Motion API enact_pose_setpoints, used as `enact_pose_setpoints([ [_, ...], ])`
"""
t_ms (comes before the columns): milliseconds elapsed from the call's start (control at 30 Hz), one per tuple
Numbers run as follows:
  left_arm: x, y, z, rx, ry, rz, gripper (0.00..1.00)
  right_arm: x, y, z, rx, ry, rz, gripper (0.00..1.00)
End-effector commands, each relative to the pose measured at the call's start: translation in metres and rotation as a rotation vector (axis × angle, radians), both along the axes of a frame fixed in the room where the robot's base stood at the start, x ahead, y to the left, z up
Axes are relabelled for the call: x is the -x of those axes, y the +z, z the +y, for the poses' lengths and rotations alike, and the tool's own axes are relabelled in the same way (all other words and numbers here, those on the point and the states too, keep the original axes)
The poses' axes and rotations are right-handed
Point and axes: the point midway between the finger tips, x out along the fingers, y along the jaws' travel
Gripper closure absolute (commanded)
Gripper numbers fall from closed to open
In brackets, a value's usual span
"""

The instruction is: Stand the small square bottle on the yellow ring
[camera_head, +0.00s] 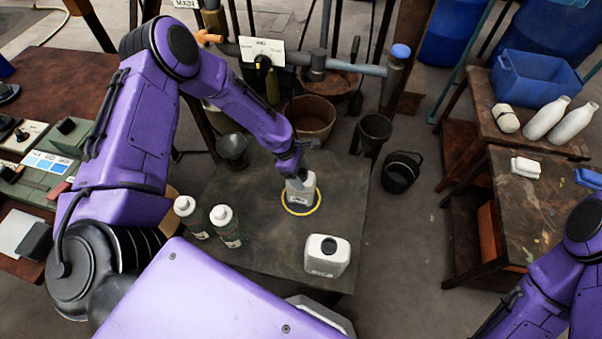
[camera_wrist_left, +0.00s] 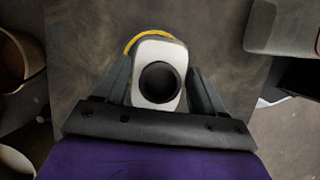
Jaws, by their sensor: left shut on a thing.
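The small square bottle (camera_head: 300,190) is pale with a dark round cap. It stands upright, over or on the yellow ring (camera_head: 301,213) on the dark table. My left gripper (camera_head: 293,168) is shut on it near its top. In the left wrist view the bottle's top (camera_wrist_left: 158,75) sits between the two fingers, and part of the yellow ring (camera_wrist_left: 148,34) shows beyond it. I cannot tell whether the bottle's base touches the table. My right gripper is not in view; only my right arm shows at the lower right.
A larger white square bottle (camera_head: 327,255) stands at the table's front right. Two white-capped bottles (camera_head: 187,208) (camera_head: 226,225) stand at the left, and a grey cup (camera_head: 232,150) at the back left. The table's right side is clear. A black bucket (camera_head: 402,171) stands on the floor.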

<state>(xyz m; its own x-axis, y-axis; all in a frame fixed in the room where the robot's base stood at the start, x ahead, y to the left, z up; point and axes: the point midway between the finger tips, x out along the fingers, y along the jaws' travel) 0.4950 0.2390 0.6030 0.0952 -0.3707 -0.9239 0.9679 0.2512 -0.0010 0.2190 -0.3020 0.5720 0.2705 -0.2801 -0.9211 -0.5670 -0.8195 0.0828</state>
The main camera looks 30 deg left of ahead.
Motion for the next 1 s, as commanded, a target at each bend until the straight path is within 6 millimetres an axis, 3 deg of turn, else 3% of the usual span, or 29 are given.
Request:
enact_pose_setpoints([
  [33, 0.0, -0.003, 0.0, -0.001, 0.0, 0.0, 0.8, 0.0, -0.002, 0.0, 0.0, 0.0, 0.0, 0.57],
  [67, 0.0, -0.002, 0.0, -0.001, 0.0, 0.0, 0.24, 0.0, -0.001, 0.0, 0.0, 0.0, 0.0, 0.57],
  [100, 0.0, -0.002, 0.0, -0.001, 0.0, 0.0, 0.11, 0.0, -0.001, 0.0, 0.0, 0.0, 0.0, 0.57],
  [133, 0.0, -0.002, 0.0, -0.001, 0.0, 0.0, 0.05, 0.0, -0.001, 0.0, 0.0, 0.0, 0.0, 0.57],
  [367, 0.0, -0.002, 0.0, -0.001, 0.0, 0.0, 0.05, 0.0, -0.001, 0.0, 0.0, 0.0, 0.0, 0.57],
  [500, 0.0, 0.008, 0.002, -0.001, 0.0, -0.002, 0.05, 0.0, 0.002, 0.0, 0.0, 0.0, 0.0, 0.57],
  [800, 0.006, 0.077, 0.029, -0.001, 0.0, -0.004, 0.05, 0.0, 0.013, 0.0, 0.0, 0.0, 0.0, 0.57],
  [1000, 0.011, 0.107, 0.042, 0.0, -0.001, -0.001, 0.05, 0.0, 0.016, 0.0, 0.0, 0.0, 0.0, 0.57],
])
